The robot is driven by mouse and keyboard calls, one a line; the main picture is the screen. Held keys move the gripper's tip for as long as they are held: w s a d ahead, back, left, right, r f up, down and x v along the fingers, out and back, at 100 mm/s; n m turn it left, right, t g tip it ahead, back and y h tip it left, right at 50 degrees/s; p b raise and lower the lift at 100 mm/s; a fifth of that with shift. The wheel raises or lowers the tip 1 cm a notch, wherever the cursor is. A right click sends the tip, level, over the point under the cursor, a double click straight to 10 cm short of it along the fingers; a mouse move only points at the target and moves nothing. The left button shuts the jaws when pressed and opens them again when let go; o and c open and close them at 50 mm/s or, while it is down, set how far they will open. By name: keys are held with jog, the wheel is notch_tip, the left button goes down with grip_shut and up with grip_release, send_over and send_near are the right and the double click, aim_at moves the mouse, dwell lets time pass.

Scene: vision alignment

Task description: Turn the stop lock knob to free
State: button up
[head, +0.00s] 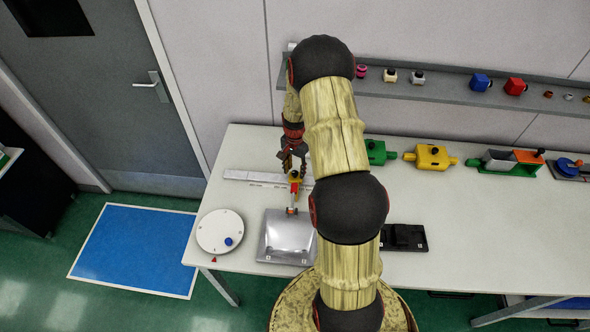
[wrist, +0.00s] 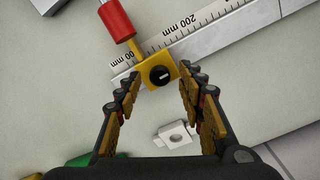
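The stop lock knob (wrist: 159,76) is a round black knob with a pale mark across it. It sits on a yellow stop block (wrist: 147,63) that rides on a white ruler rail (wrist: 222,32) marked in mm. In the head view the yellow block (head: 295,175) shows just below my gripper (head: 291,163). The knob lies between and slightly beyond the fingertips. Whether the fingers touch the block cannot be told.
A red cylinder (wrist: 115,20) joins the block's far side. A small white block (wrist: 174,135) lies close to the right finger. A silver plate (head: 288,238) and white disc (head: 220,231) lie nearer the table's front. Green (head: 377,153) and yellow (head: 431,157) fixtures stand right of my arm.

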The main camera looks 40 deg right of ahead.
jog(key=shift+f, duration=0.15)
jog(key=shift+c, duration=0.7)
jog(key=c, duration=0.8)
grip_shut()
